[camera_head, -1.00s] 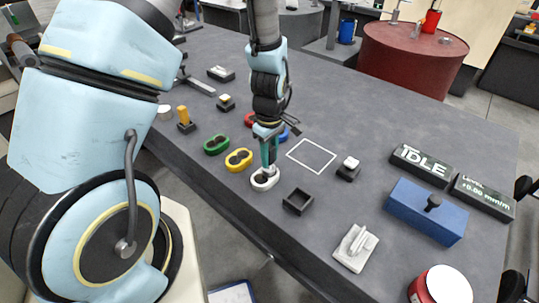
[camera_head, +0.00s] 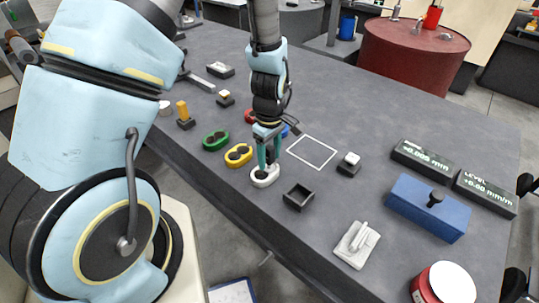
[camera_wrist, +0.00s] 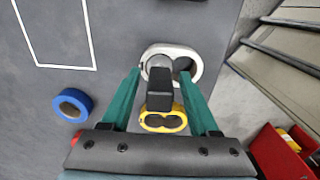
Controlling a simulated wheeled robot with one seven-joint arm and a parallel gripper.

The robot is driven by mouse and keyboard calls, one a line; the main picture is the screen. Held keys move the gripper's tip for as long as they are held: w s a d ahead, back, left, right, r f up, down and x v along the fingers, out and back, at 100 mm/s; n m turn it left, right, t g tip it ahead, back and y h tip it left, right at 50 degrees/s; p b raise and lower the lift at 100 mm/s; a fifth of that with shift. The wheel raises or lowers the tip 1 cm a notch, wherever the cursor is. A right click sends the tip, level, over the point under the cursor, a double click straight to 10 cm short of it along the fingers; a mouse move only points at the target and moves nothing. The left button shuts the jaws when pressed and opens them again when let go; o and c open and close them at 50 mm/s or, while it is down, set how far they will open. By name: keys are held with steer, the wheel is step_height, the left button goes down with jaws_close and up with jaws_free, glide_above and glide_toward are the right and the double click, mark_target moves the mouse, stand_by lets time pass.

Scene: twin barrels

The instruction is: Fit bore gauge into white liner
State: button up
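The white liner (camera_head: 264,184) is a two-bore ring piece on the grey bench; it also shows in the wrist view (camera_wrist: 199,62). The bore gauge (camera_wrist: 159,88), a dark block with a grey rounded end, stands at the liner's left bore in the wrist view. Its end appears to sit in that bore; depth is hidden. My gripper (camera_head: 268,162) is just above the liner. In the wrist view its teal fingers (camera_wrist: 160,90) are spread, with gaps on both sides of the gauge.
A yellow liner (camera_head: 239,155) and a green liner (camera_head: 215,141) lie close by. A blue ring (camera_wrist: 72,104) is left of the fingers in the wrist view. A display (camera_head: 421,161) reads about +0.005 mm.

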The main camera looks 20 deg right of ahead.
steer(key=shift+o, duration=0.2)
step_height(320, 180, up, 11)
steer(key=shift+f+b, duration=0.1)
steer(key=shift+b, duration=0.8)
steer(key=a+r+m, duration=0.3)
steer(key=a, duration=0.9)
steer(key=w+a+r+m+t, duration=0.1)
steer(key=a+r+m, duration=0.3)
steer(key=a, duration=0.9)
steer(key=shift+w+a+t, duration=0.15)
steer(key=shift+a+t, duration=0.05)
steer(key=shift+t, duration=0.1)
